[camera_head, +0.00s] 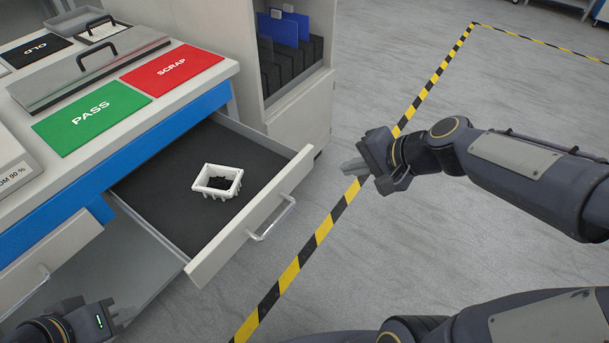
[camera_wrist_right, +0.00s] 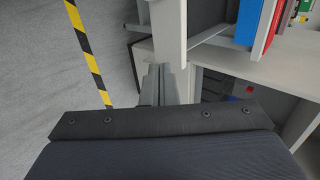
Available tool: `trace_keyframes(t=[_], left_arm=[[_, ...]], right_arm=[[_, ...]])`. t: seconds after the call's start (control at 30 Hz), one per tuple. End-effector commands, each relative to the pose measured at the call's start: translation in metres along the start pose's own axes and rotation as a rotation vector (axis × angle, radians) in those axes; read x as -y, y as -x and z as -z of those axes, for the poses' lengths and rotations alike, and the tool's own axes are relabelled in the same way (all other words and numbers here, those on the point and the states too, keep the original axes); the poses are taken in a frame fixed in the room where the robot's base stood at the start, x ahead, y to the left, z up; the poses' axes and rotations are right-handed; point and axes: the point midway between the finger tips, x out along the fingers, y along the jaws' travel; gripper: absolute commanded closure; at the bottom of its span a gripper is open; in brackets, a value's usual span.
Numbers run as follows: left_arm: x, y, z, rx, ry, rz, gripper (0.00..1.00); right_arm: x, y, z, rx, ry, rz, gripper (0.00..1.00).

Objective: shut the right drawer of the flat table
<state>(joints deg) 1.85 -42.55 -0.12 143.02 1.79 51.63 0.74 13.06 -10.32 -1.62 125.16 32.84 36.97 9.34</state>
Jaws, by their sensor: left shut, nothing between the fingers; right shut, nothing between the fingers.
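The right drawer of the flat table stands pulled far out; its pale front panel (camera_head: 215,258) carries a metal bar handle (camera_head: 272,222). A white open-topped frame-shaped part (camera_head: 205,191) lies on the drawer's dark floor. My right gripper (camera_head: 350,167) is shut and empty, over the floor to the right of the drawer front, apart from it. In the right wrist view, its closed fingers (camera_wrist_right: 162,70) point towards a pale upright panel (camera_wrist_right: 168,32), which looks like the drawer front. My left gripper (camera_head: 88,310) is only partly seen at the lower left, apart from the drawer; its fingertips are unclear.
The table top (camera_head: 180,103) holds a green PASS mat (camera_head: 90,128), a red SCRAP mat (camera_head: 172,75) and a grey lidded fixture (camera_head: 95,78). A pale shelf cabinet (camera_head: 305,110) with blue folders stands beyond the drawer. Striped floor tape (camera_head: 318,232) crosses open floor to the right.

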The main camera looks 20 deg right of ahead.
Motion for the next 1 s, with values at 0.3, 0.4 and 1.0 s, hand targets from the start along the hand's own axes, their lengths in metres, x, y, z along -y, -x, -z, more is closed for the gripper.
trace_keyframes(t=[0.3, 0.4, 1.0], left_arm=[[0.009, -0.019, -0.010, 0.000, 0.000, 0.000, 1.00], [0.011, -0.025, -0.013, 0.000, 0.000, 0.000, 1.00], [0.009, -0.020, -0.010, 0.000, 0.000, 0.000, 1.00]], right_arm=[[-0.003, -0.063, -0.002, 0.007, 0.004, -0.003, 1.00], [-0.003, -0.084, -0.002, 0.007, 0.004, -0.003, 1.00], [0.028, -0.122, -0.002, 0.001, 0.005, -0.001, 1.00]])
